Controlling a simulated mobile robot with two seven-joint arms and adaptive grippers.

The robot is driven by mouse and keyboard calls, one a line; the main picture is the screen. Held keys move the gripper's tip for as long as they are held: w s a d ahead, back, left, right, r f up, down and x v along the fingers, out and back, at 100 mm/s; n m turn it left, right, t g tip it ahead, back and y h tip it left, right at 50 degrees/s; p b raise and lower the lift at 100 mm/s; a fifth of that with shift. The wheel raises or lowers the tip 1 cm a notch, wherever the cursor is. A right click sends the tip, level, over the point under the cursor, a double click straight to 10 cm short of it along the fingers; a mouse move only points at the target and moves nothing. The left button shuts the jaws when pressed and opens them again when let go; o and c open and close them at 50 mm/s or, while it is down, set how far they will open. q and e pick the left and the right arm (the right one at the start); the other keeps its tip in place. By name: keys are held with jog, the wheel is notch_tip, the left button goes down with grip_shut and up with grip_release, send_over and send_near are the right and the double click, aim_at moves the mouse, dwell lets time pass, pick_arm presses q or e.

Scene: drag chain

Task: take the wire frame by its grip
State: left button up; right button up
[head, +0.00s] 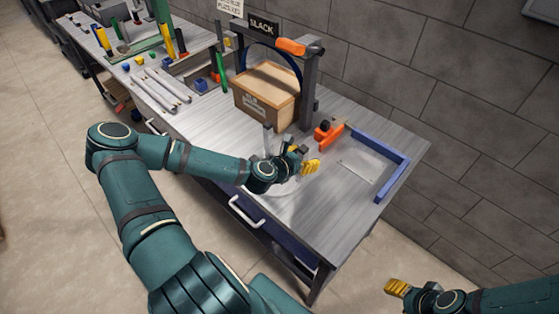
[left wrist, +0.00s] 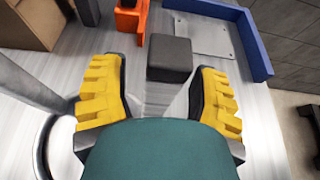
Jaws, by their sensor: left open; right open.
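My left gripper (head: 303,159) is over the front part of the grey workbench (head: 330,205). It is open; its two yellow fingers (left wrist: 160,90) are spread apart in the left wrist view. A dark grey block (left wrist: 170,58), perhaps the grip of the wire frame, shows just beyond and between the fingertips, with no clear contact. I cannot make out the wire itself. In the head view the block is not clear beside the gripper. My right gripper (head: 397,287) is at the bottom right, away from the bench; it is open, with one yellow finger clearly visible.
A grey post (left wrist: 28,85) with a ring at its foot stands left of the left gripper. An orange fixture (head: 328,133), metal plate (head: 363,166) and blue rail (head: 393,181) lie beyond it. A box (head: 267,96) sits under a dark stand (head: 308,88) at the back.

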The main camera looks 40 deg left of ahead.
pick_arm(q)
jog(key=shift+w+f, duration=0.1)
jog(key=shift+w, duration=0.1)
grip_shut()
dwell(0.3)
